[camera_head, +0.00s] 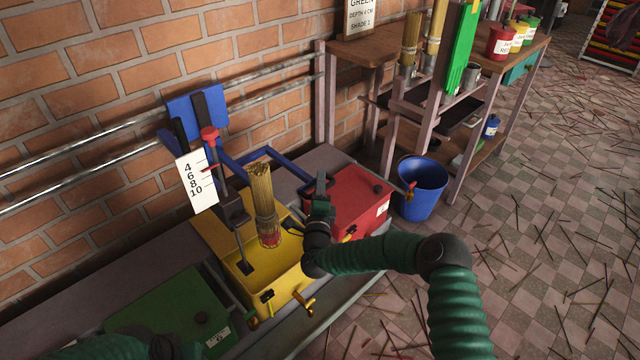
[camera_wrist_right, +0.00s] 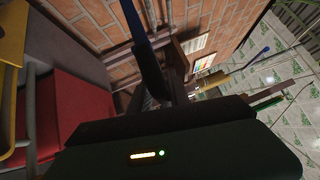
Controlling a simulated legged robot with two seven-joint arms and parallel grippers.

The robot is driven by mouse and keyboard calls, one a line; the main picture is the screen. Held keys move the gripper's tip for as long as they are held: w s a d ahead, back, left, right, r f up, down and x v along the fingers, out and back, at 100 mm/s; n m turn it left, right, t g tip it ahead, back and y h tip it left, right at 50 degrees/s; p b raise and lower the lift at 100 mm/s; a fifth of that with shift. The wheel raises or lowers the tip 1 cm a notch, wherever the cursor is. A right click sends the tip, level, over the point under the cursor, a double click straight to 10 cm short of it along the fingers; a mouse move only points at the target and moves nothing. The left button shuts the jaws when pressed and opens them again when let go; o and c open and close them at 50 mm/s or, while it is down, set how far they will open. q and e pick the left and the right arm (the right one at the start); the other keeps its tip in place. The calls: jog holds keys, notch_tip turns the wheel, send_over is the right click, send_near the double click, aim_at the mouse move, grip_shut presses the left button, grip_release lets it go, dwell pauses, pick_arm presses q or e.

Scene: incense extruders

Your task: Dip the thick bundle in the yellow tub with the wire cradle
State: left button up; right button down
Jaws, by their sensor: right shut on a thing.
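The yellow tub (camera_head: 284,283) stands open between the red and green tubs. The thick bundle (camera_head: 262,195) of tan sticks stands nearly upright in it, a reddish band near its lower end. A blue bar frame (camera_head: 285,168), seemingly the cradle's lever, reaches from the wall stand to my right gripper (camera_head: 320,190). That gripper is shut on what looks like this blue bar, right of the bundle; the bar also shows in the wrist view (camera_wrist_right: 144,45). The cradle's wires cannot be made out. My left gripper (camera_head: 172,347) is partly visible at the bottom edge, its jaws unclear.
A depth scale (camera_head: 196,181) marked 4 to 10 stands behind the tub beside a red slider (camera_head: 209,134). The red tub (camera_head: 362,198) and green tub (camera_head: 172,318) are lidded. A blue bucket (camera_head: 421,190) and a shelf rack (camera_head: 340,52) stand right.

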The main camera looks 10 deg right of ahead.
notch_tip(320, 180, down, 15)
jog(key=b, duration=0.7)
jog(key=shift+f, duration=0.1)
jog(key=c, duration=1.4)
grip_release()
jog(key=shift+s, duration=0.15)
jog(key=p+v, duration=0.8)
jog(key=v, duration=0.8)
jog(key=shift+s, duration=0.35)
jog(key=shift+a+f, duration=0.1)
